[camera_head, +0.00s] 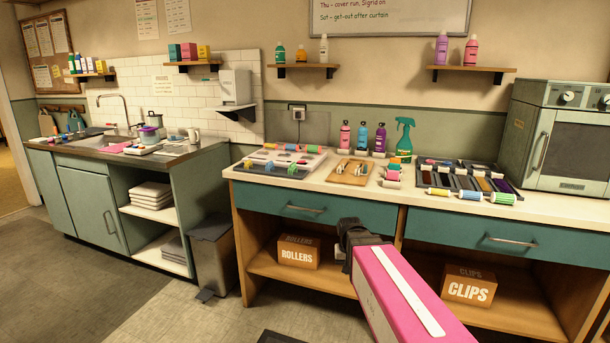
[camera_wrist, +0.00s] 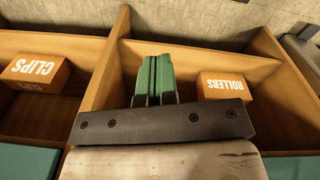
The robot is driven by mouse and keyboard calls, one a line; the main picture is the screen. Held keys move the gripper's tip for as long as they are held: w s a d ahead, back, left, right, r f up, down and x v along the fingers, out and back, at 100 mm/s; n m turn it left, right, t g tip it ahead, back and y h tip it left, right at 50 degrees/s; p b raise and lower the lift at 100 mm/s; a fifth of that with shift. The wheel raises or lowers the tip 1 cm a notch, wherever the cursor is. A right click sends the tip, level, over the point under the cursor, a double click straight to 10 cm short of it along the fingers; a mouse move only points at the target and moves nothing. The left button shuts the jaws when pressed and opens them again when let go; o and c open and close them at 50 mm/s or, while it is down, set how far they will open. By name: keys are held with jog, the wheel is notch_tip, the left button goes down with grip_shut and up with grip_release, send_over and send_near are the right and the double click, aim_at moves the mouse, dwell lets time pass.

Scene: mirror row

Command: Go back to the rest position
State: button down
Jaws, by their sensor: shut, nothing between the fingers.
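My gripper (camera_wrist: 156,62) shows in the wrist view as two green fingers pressed together, with nothing between them. In the head view, the dark end of my arm (camera_head: 355,234) is in front of the counter's drawers, below the countertop. My pink arm link reaches up to it from the bottom right. The fingertips cannot be made out there. My gripper is apart from the boxes on the shelf under the counter.
The counter (camera_head: 262,189) carries trays, rollers, bottles and a green spray bottle (camera_head: 404,137). Below it are a ROLLERS box (camera_head: 298,252) and a CLIPS box (camera_head: 468,286). A bin (camera_head: 212,258) stands left of the counter. The floor at lower left is clear.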

jog(key=s+d+f, duration=0.3)
jog(key=s+f, duration=0.2)
jog(key=s, duration=0.4)
jog(key=shift+s+d+f+n+g+y, duration=0.15)
jog(key=shift+d+f+n+g+y, duration=0.15)
jog(key=shift+f, duration=0.05)
